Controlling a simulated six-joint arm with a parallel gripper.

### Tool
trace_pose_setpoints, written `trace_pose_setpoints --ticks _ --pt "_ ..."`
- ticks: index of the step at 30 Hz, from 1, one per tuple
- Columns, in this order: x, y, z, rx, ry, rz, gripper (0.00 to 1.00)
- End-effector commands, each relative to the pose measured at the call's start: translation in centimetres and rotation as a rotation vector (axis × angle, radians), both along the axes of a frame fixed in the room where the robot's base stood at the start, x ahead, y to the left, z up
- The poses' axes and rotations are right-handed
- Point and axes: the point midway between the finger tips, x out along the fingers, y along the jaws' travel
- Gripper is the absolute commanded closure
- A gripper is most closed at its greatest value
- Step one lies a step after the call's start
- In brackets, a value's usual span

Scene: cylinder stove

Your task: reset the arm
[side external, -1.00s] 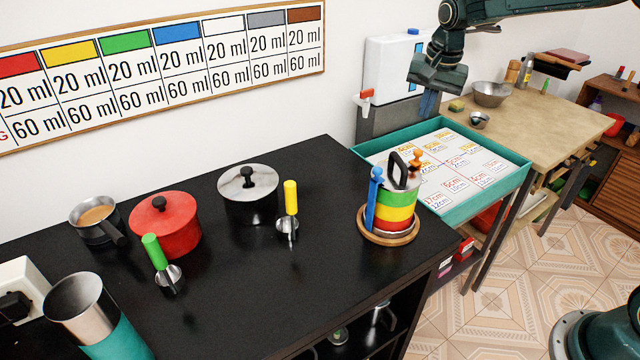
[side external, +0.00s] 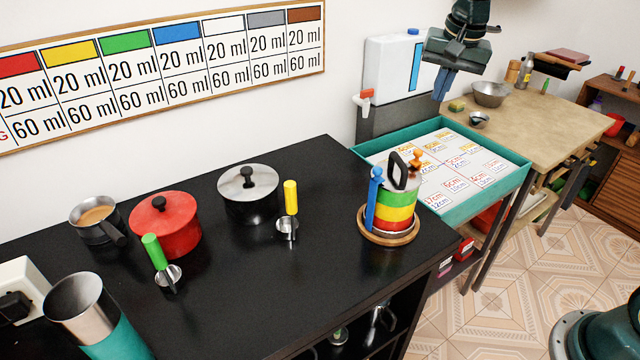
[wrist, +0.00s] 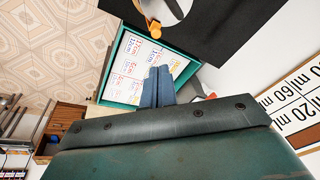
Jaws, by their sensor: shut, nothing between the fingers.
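My gripper (side external: 442,84) hangs in the air at the upper right of the side view, fingers pointing down and pressed together with nothing between them. It is above the back of the teal-rimmed tray (side external: 484,202) and in front of the white water container. In the wrist view the blue fingers of my gripper (wrist: 157,72) lie side by side over the tray (wrist: 106,77). The gripper touches nothing.
A stack of coloured cylinders (side external: 397,207) stands on a round wooden base on the black counter (side external: 330,260). A red pot (side external: 165,225), a steel-lidded pot (side external: 248,196) and a small saucepan (side external: 92,218) stand left. A steel bowl (side external: 490,94) sits on the wooden table.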

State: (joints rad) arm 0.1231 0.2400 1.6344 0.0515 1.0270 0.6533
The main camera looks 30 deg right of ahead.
Motion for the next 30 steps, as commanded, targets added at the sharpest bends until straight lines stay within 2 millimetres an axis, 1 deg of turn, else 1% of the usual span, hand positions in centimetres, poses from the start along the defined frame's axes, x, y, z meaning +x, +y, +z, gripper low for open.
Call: trace_pose_setpoints --ticks 1,6,9,15,23,30 --pt "-1.1 0.4 0.7 -0.006 -0.01 0.028 1.0" --pt "-4.9 1.6 2.4 -0.031 -0.038 0.133 1.0" --pt "-7.2 2.3 3.2 -0.046 -0.056 0.194 1.0" --pt "-11.9 3.5 4.0 -0.079 -0.089 0.318 1.0" --pt "-17.9 4.9 3.8 -0.128 -0.133 0.473 1.0" --pt "-23.1 5.8 2.5 -0.177 -0.175 0.615 1.0"
